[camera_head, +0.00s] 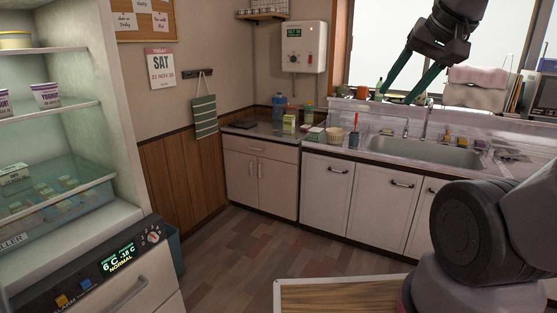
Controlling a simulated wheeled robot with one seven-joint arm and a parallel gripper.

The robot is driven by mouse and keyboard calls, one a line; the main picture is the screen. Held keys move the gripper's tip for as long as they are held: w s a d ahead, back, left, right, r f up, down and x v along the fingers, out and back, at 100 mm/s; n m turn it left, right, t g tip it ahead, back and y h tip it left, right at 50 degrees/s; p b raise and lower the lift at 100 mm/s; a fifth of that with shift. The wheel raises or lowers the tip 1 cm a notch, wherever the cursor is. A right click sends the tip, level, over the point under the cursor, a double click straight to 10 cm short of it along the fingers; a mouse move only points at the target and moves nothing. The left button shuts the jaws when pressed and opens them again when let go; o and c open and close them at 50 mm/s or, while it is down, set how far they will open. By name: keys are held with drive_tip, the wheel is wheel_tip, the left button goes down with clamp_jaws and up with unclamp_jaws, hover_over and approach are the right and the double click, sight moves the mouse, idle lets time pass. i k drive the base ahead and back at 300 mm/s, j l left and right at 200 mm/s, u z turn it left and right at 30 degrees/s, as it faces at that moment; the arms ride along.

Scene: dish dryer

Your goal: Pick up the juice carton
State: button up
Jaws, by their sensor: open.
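A small upright green and pale carton (289,124) stands on the corner counter; it may be the juice carton, but its label is too small to read. My gripper (395,96) is at the upper right, in front of the window and sink area. Its two dark green fingers are spread apart and point down and left, with nothing between them. In the picture it is well to the right of the carton and higher.
A blue bottle (279,106) and small boxes stand near the carton. A basket (335,135) and a sink (425,151) are to the right. An open fridge (129,150) fills the left. The wooden table (340,298) is in front; floor (225,255) is clear between.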

sight(288, 121)
drive_tip(key=i+j, duration=0.1)
drive_tip(key=i, duration=0.5)
drive_tip(key=i+j, duration=0.15)
drive_tip(key=i, duration=0.45)
drive_tip(key=i+j, duration=0.1)
drive_tip(key=i, duration=0.5)
drive_tip(key=i+l, duration=0.35)
drive_tip(key=i, duration=0.2)
drive_tip(key=i+l+u, duration=0.15)
drive_tip(key=i+l, duration=0.25)
drive_tip(key=i+j, duration=0.1)
drive_tip(key=i, duration=0.7)
drive_tip(key=j, duration=0.15)
